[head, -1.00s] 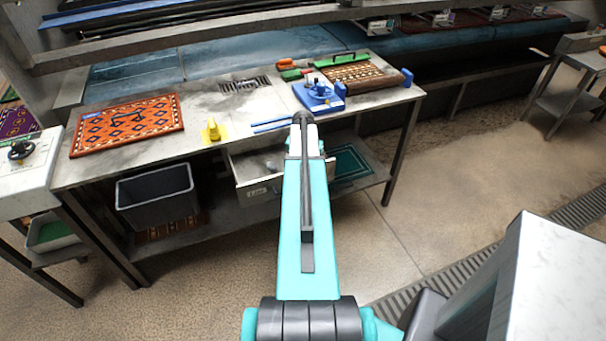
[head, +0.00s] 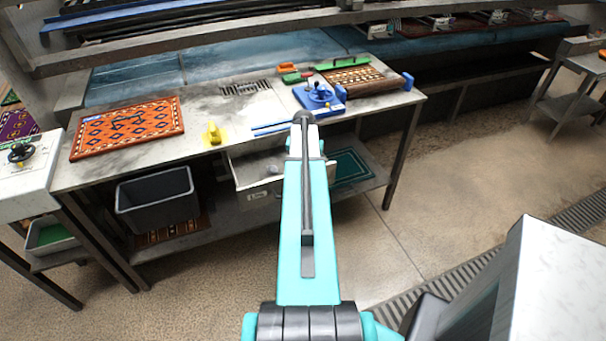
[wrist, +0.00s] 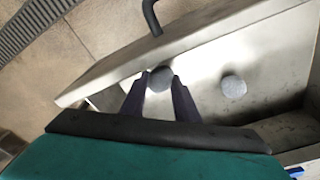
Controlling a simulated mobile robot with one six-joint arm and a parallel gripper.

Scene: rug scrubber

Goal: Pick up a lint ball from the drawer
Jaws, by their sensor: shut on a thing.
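The open drawer (head: 262,193) sticks out from under the metal workbench in the head view. The wrist view looks into the drawer (wrist: 205,60), which has a bare, smudged metal bottom. My gripper (wrist: 161,77) is inside it, with its dark fingers closed on the sides of a round grey lint ball (wrist: 159,79). A second grey lint ball (wrist: 234,86) lies on the drawer bottom to the right, apart from the fingers. In the head view my arm hides the gripper. I cannot tell whether the held ball still touches the bottom.
The drawer's front wall with a dark handle (wrist: 151,18) is close beside the fingers. On the bench are an orange patterned rug (head: 128,127), a yellow object (head: 212,133) and a blue device (head: 319,97). A grey bin (head: 155,198) stands on the lower shelf.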

